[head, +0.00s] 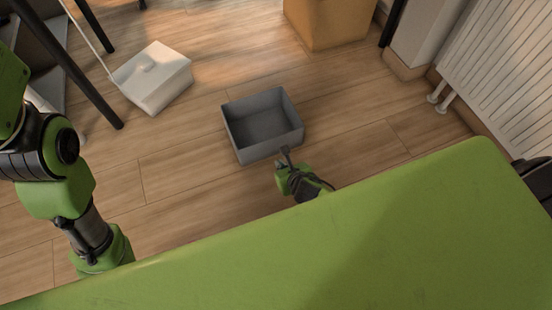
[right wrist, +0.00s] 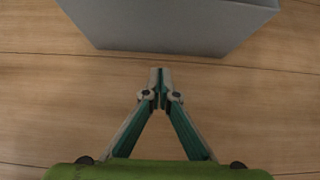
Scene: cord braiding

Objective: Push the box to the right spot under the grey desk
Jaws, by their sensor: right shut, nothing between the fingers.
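An open grey box (head: 250,143) stands upright and looks empty on the wooden floor in the middle of the head view. Its near wall also shows at the top of the right wrist view (right wrist: 165,28). My right gripper (head: 286,154) is shut and empty at the box's near right side, low over the floor. In the right wrist view its fingertips (right wrist: 160,74) point at the box wall with a small strip of floor between. My left arm comes in from the left; its gripper is hidden. No grey desk top shows; dark legs (head: 88,87) stand at the upper left.
A white lidded box (head: 165,88) stands on the floor left of the grey box, near the dark legs. An orange-brown box or cabinet (head: 328,25) is at the back. A white radiator (head: 505,70) is at the right. Bare floor (head: 180,150) lies left of the grey box.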

